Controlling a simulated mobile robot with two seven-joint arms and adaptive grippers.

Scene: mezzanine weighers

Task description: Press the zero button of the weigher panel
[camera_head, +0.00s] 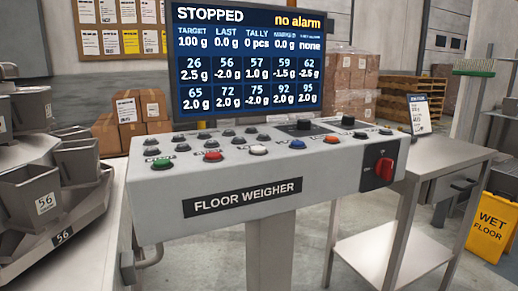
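The weigher panel (330,180) is a light grey sloped console on a post, marked FLOOR WEIGHER. The small labels are not readable, so I cannot tell which is the zero button. The screen (250,60) above reads STOPPED and no alarm. Neither of my grippers is in view.
A red rotary switch (384,168) sticks out at the panel's right front. A steel table (440,155) with a small sign (419,113) stands at the right. Grey weigh buckets (40,195) are at the left. A yellow wet floor sign (492,228) stands at the far right.

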